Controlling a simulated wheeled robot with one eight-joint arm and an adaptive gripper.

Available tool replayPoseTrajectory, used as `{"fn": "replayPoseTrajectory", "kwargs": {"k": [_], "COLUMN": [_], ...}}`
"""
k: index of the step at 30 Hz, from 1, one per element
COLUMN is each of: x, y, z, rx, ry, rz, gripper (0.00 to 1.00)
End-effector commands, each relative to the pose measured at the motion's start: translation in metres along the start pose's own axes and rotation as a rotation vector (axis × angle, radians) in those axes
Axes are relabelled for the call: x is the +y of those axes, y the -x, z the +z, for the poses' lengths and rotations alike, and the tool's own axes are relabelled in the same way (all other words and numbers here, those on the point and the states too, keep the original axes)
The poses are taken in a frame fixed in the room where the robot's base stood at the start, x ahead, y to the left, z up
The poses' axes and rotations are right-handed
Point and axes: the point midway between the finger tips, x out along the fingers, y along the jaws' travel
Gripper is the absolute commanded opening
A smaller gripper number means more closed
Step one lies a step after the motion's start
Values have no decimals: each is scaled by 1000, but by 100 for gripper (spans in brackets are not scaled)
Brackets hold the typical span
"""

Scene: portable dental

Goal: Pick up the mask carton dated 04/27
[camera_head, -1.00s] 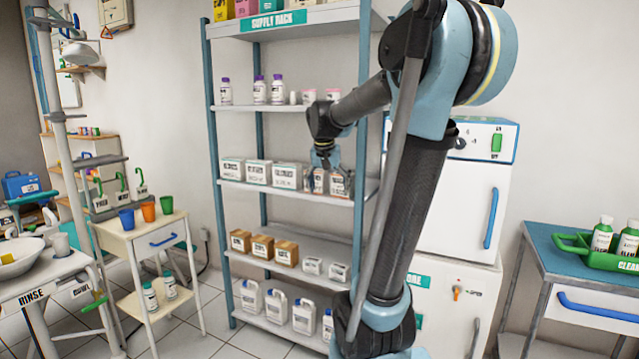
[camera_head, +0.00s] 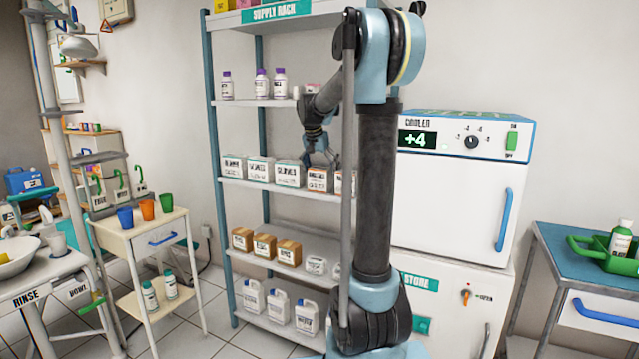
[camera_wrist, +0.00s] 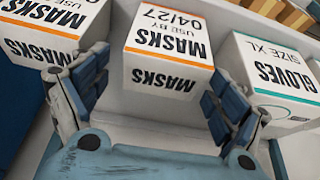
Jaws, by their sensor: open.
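The mask carton dated 04/27 (camera_wrist: 165,48) is white with an orange stripe and appears upside down in the wrist view. In the head view the matching orange-striped carton (camera_head: 317,180) stands on the middle shelf, right of the gloves cartons. My gripper (camera_wrist: 157,82) is open and empty, its fingers spread toward either side of this carton. No clear grip contact shows. In the head view my gripper (camera_head: 321,156) is just above and in front of the carton row. Another masks carton (camera_wrist: 48,28) is beside the left finger; its date is not readable.
A gloves carton marked size XL (camera_wrist: 278,78) stands close by the right finger. The supply rack (camera_head: 282,191) has bottles on the shelf above and brown boxes below. The cooler (camera_head: 462,190) stands right of the rack.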

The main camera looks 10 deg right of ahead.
Motion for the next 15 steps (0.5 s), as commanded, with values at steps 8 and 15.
{"fn": "replayPoseTrajectory", "kwargs": {"k": [8,15], "x": [-3,-3], "y": [-36,-48], "z": [4,5], "rx": [0,0], "ry": [-1,1], "rz": [0,0], "gripper": [88,88]}}
